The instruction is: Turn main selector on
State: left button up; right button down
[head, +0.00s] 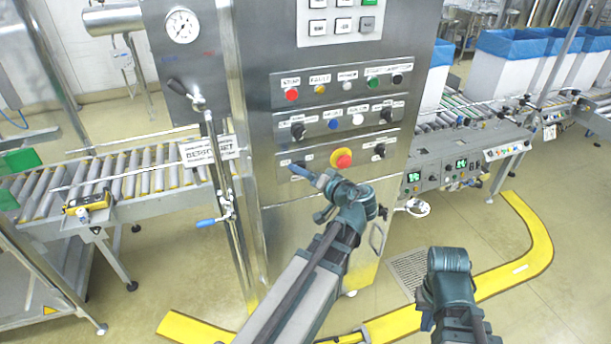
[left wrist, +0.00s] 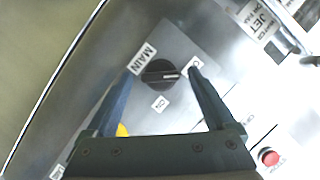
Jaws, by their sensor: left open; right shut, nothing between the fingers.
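The main selector is a black rotary knob (left wrist: 160,74) on a steel plate, under a MAIN label (left wrist: 143,58). Its light mark points right in the left wrist view, towards a small label (left wrist: 195,64) partly behind a fingertip. Another small label (left wrist: 159,103) sits below the knob. My left gripper (left wrist: 163,76) is open, one finger on each side of the knob; contact cannot be told. In the head view my left gripper (head: 308,171) is at the lower left of the panel and covers much of the knob. My right gripper (head: 427,299) is low at the right, shut and empty, its fingers hard to make out.
A red emergency stop (head: 342,159) with a yellow ring sits just right of my left gripper. Rows of buttons (head: 333,123) and switches are above.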

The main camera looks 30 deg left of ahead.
pick_arm(q)
jog(key=c, duration=1.4)
jog(key=shift+f+m+t+y+b, duration=0.2)
jog(key=shift+m+t+y+b, duration=0.5)
jog(key=shift+m+b, duration=1.8)
jog(key=shift+f+m+t+y+b, duration=0.2)
jog(key=shift+m+y+b, duration=1.3)
jog(key=shift+m, duration=1.6)
jog(key=shift+f+m+t+y+b, duration=0.2)
jog(key=shift+m+t+y+b, duration=0.3)
jog(key=shift+m+b, duration=2.15)
jog(key=shift+m, duration=0.35)
jog(key=o, duration=1.4)
